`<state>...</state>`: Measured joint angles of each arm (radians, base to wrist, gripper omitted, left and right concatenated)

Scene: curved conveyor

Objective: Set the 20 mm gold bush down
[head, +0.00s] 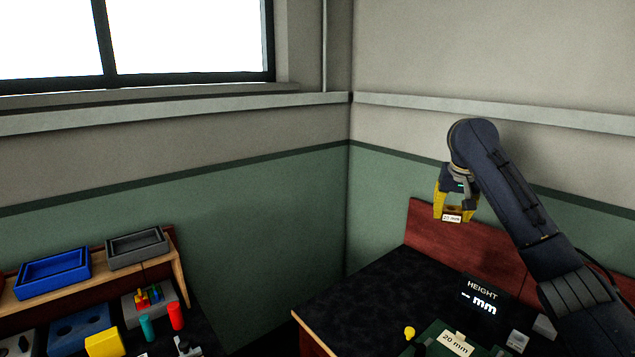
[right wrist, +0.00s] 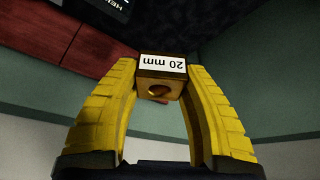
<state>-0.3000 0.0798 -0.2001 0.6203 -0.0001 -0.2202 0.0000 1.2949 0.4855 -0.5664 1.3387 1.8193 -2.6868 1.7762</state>
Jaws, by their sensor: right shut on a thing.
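The 20 mm gold bush (right wrist: 159,88) is a small gold block with a round hole and a white label reading 20 mm. It sits between the tips of my right gripper (right wrist: 160,75), whose yellow fingers are shut on it. In the head view the right gripper (head: 454,212) is raised above the right-hand bench, near its red back board, and the bush's label (head: 452,218) shows between the fingertips. The bush is in the air, apart from the bench. My left gripper is not in view.
The dark right-hand bench (head: 375,290) carries a height display (head: 481,296) reading "– mm", a green piece labelled 20 mm (head: 457,343), a small yellow object (head: 409,332) and grey blocks (head: 517,341). The left bench holds a blue tray (head: 53,273), a grey tray (head: 137,248) and coloured parts.

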